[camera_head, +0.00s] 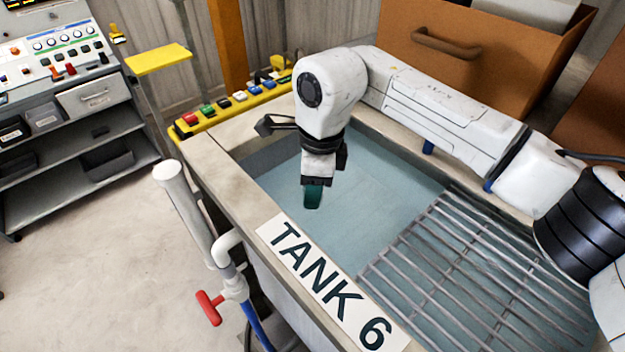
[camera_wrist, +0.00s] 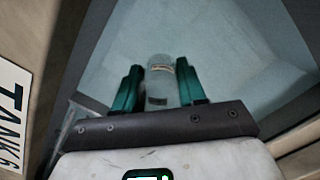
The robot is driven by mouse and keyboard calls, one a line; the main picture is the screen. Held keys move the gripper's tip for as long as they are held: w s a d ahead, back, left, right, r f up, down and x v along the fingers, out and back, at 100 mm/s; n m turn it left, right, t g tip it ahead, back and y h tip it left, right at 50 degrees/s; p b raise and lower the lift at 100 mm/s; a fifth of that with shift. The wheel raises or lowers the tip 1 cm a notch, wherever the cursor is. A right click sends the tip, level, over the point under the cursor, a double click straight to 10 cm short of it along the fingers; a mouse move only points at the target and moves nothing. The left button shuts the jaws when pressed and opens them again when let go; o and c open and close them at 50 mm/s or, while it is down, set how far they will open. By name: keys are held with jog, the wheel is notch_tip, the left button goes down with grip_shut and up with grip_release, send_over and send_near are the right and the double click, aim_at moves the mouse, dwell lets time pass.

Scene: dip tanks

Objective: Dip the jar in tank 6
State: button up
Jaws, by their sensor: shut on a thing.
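Tank 6 (camera_head: 235,192) is a wide rectangular basin with a pale rim, a bluish inside and a "TANK 6" label on its near rim. My gripper (camera_head: 313,196) points down over the tank's open left part, its green fingertips inside the rim outline. In the wrist view, the fingers (camera_wrist: 160,85) are shut on a pale, clear-looking jar (camera_wrist: 161,68) with a small label band. The jar is hidden in the head view behind the gripper. I cannot tell whether the jar touches the liquid.
A metal grating (camera_head: 475,275) covers the tank's right part. A yellow button strip (camera_head: 238,103) runs along the back left. A pipe with a red valve handle (camera_head: 209,308) stands at the tank's left side. A brown box (camera_head: 470,60) is behind. Open floor (camera_head: 90,270) lies left.

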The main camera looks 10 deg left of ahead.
jog(key=shift+f+b, duration=3.4)
jog(key=shift+f, duration=2.9)
jog(key=shift+r, duration=0.15)
jog(key=shift+r+p, duration=5.65)
jog(key=shift+r, duration=3.45)
